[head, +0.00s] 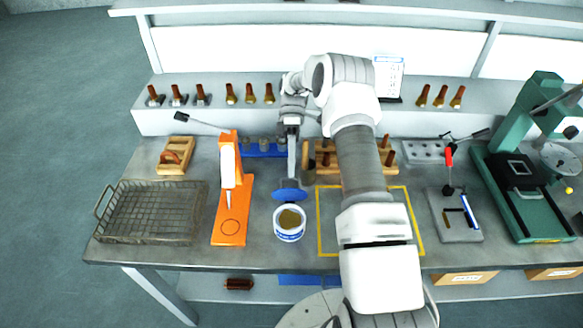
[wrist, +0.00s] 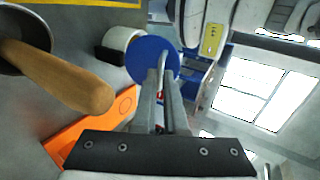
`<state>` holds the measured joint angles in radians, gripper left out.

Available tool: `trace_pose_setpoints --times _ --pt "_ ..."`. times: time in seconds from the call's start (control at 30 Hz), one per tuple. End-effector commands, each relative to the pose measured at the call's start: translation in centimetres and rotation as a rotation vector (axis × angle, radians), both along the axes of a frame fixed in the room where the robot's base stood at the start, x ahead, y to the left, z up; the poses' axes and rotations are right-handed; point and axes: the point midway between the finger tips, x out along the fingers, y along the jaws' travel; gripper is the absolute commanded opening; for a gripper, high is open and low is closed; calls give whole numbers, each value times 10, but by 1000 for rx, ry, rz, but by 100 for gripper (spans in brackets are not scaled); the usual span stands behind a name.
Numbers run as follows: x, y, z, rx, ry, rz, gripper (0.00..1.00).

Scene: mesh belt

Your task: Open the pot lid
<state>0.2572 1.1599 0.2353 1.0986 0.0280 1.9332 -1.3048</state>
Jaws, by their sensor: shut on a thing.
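The pot (head: 289,234) is a small white tub with a blue band, standing upright on the bench. Its top is uncovered and brownish contents show inside. It also appears in the wrist view as a white cylinder (wrist: 120,38). The lid (head: 290,195) is a blue disc, off the pot and just behind its rim in the head view; it also shows in the wrist view (wrist: 143,55). My gripper (head: 291,180) is shut on the lid, its two fingertips (wrist: 166,80) closed at a pale grip piece on the disc. The exact height of the lid is hard to tell.
An orange stand (head: 232,222) is left of the pot, with a wire basket (head: 150,228) beyond. A wooden-handled tool (wrist: 60,75) is close to my gripper in the wrist view. A yellow-outlined area (head: 322,235) lies right of the pot, partly hidden by my arm.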

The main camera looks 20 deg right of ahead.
Motion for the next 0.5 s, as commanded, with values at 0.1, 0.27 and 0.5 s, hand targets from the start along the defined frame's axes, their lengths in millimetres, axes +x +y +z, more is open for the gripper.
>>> trace_pose_setpoints --times 0.1,0.27,0.5 --pt "0 0 -1 1 4 1 0" --pt "0 0 -1 0 4 0 0" --pt "0 0 0 0 3 0 33"
